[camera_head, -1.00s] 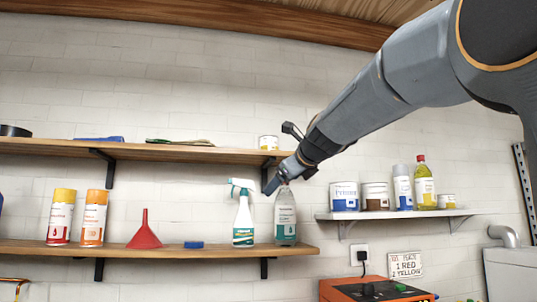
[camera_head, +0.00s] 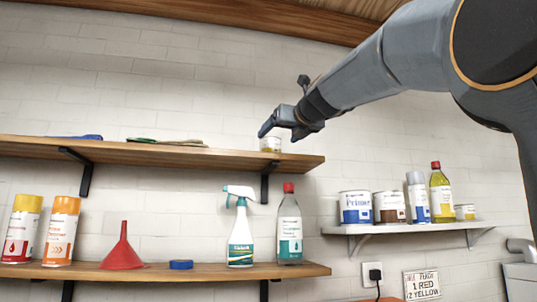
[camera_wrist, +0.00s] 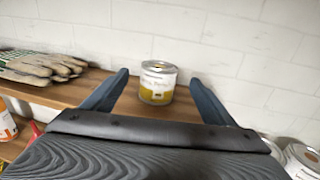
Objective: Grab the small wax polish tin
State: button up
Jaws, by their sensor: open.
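The small wax polish tin (camera_head: 270,144) stands upright near the right end of the upper wooden shelf, partly hidden behind my gripper in the head view. In the wrist view the tin (camera_wrist: 158,82) has a silver lid and a white and yellow label. It sits between and just beyond my two dark fingers. My gripper (camera_head: 264,130) is open and empty. In the wrist view the gripper (camera_wrist: 157,84) has one finger left of the tin and one right of it, with visible gaps on both sides.
Work gloves (camera_wrist: 40,67) lie left of the tin on the upper shelf (camera_head: 215,155). The lower shelf holds a spray bottle (camera_head: 241,235), a clear bottle (camera_head: 289,230), a red funnel (camera_head: 122,250) and cans. A white shelf (camera_head: 400,228) at right holds several tins and bottles.

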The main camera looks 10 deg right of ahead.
aim_at(271, 142)
jog(key=shift+w+a+p, duration=0.2)
jog(key=shift+w+p, duration=0.25)
jog(key=shift+w, duration=0.8)
jog(key=shift+w+a+p, duration=0.25)
jog(key=shift+w+p, duration=0.25)
jog(key=shift+w, duration=0.75)
jog(key=shift+w+a+p, duration=0.2)
jog(key=shift+w+p, duration=0.25)
jog(key=shift+w, duration=0.8)
jog(key=c, duration=1.3)
jog(key=shift+c, duration=0.3)
